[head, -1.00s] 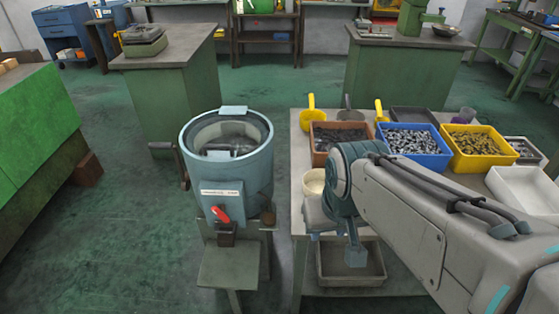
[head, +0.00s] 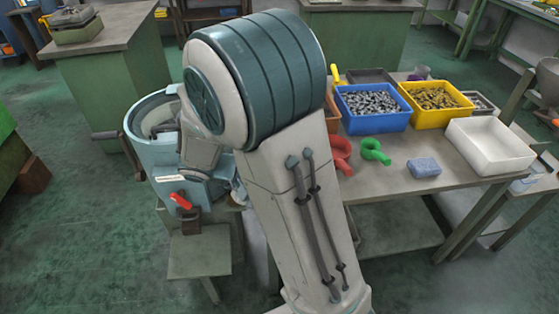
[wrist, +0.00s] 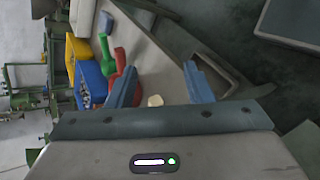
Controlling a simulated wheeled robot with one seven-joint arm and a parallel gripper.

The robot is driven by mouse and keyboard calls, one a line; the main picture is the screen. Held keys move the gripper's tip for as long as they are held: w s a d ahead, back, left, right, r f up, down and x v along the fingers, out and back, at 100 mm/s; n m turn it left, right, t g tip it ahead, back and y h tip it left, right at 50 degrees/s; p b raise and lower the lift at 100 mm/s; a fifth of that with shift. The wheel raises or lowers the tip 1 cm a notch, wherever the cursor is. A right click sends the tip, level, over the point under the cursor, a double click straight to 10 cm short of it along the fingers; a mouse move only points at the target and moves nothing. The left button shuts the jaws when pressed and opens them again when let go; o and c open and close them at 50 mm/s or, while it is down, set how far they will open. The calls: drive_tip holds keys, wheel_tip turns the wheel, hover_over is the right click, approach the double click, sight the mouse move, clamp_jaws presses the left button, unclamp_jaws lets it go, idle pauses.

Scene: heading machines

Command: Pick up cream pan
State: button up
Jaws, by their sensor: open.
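The table (head: 455,183) holds a red scoop (head: 341,153), a green scoop (head: 374,152), a blue sponge (head: 424,168), a blue bin (head: 372,121) and a yellow bin (head: 436,118) of parts, and a white tray (head: 490,147). A round blue-grey machine (head: 150,115) stands left of the table.

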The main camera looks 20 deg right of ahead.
drive_tip(key=w+a+f+n+t+h+b, duration=0.3)
drive_tip(key=w+a+f+n+t+h, duration=0.15)
drive_tip(key=w+f+t+h, duration=0.45)
drive_tip(key=w+d, duration=0.1)
drive_tip(key=d, duration=0.2)
drive_tip(key=w+d+g+y, duration=0.1)
drive_tip(key=d, duration=0.1)
drive_tip(key=d+g+p, duration=0.1)
drive_tip(key=d, duration=0.2)
drive_tip(key=shift+w+d+r+y, duration=0.3)
drive_tip(key=shift+w+r+y, duration=0.05)
drive_tip(key=shift+w+y, duration=0.05)
drive_tip(key=x, duration=0.2)
drive_tip(key=s+p+x, duration=0.1)
drive_tip(key=x, duration=0.1)
drive_tip(key=shift+d+f, duration=0.1)
drive_tip(key=shift+d, duration=0.4)
drive_tip(key=shift+w+d+f, duration=0.1)
drive_tip(key=shift+w+d, duration=0.05)
drive_tip(key=shift+d, duration=0.2)
clamp_jaws()
